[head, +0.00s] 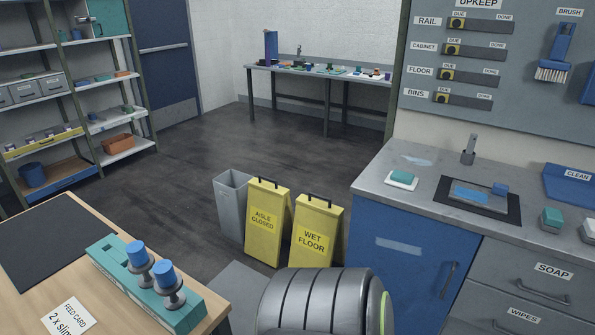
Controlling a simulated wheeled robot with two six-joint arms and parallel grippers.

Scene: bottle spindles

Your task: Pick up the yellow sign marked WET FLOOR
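The yellow WET FLOOR sign (317,235) stands upright on the dark floor, with a dark handle on top. It is right of a similar yellow sign marked AISLE CLOSED (264,225) and left of the blue cabinet. Its lower edge is partly hidden by a dark ribbed rounded shape at the bottom of the head view. Neither of my grippers is in view.
A grey bin (231,205) stands left of the signs. A wooden table (95,285) with a teal holder (180,318) is at front left. A blue cabinet (395,255) under a grey counter (376,180) is at right. The floor behind the signs is clear.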

